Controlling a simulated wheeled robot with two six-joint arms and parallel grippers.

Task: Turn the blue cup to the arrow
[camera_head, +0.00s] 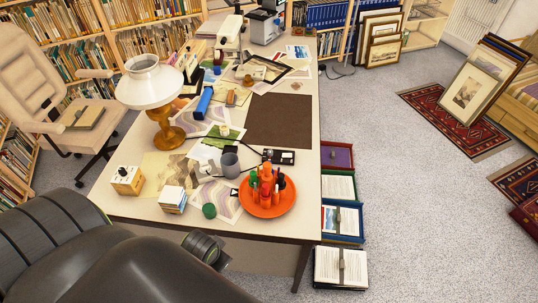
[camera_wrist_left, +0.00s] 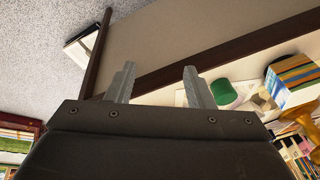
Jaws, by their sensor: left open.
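A small blue object (camera_head: 218,58) stands near the back of the desk, too small to identify. I cannot make out an arrow. My left gripper (camera_wrist_left: 158,76) is open and empty in the left wrist view, with its two grey fingers apart near the desk edge. In the head view my left arm fills the lower left and its fingers are hidden. My right gripper is not in view.
Document trays (camera_head: 340,268) stand on the floor right of the desk.

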